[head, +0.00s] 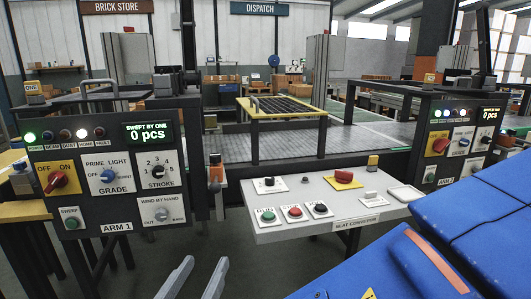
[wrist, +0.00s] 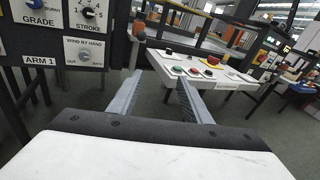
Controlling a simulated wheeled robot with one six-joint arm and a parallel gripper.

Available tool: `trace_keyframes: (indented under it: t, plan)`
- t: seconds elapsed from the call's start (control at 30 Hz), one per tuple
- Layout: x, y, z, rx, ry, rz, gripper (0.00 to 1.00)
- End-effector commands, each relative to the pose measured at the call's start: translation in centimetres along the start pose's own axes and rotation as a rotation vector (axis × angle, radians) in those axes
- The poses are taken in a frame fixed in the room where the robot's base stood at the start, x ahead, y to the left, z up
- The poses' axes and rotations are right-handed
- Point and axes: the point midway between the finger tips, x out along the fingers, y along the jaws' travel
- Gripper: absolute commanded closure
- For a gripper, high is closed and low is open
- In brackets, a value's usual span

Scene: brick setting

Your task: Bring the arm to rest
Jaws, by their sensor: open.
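My gripper (head: 207,261) shows at the bottom of the head view, its two grey fingers pointing up and forward. The fingers are apart with nothing between them. In the wrist view my gripper (wrist: 160,76) is also open and empty, with floor visible between the fingers. It is in free space below and in front of the gap between the ARM 1 panel (head: 117,246) and the slat conveyor console (head: 345,212). It appears to touch neither. My blue arm links fill the lower right of the head view.
The ARM 1 panel has a red switch (head: 57,180), several knobs and a display reading 0 pcs. The console carries push buttons and a red knob on yellow (head: 343,177). A second panel (head: 460,142) stands at right. The conveyor (head: 350,135) lies behind. Grey floor is clear below.

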Motion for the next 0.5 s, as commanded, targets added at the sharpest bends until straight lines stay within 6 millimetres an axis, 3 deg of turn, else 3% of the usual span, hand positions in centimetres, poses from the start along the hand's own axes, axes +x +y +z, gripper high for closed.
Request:
trace_keyframes:
  t: [0.27, 0.5]
  plan:
    - [4.5, -4.1, -1.3, 0.098, 0.111, -0.113, 0.56]
    - [9.1, -9.9, -3.4, 0.258, 0.252, -0.272, 0.56]
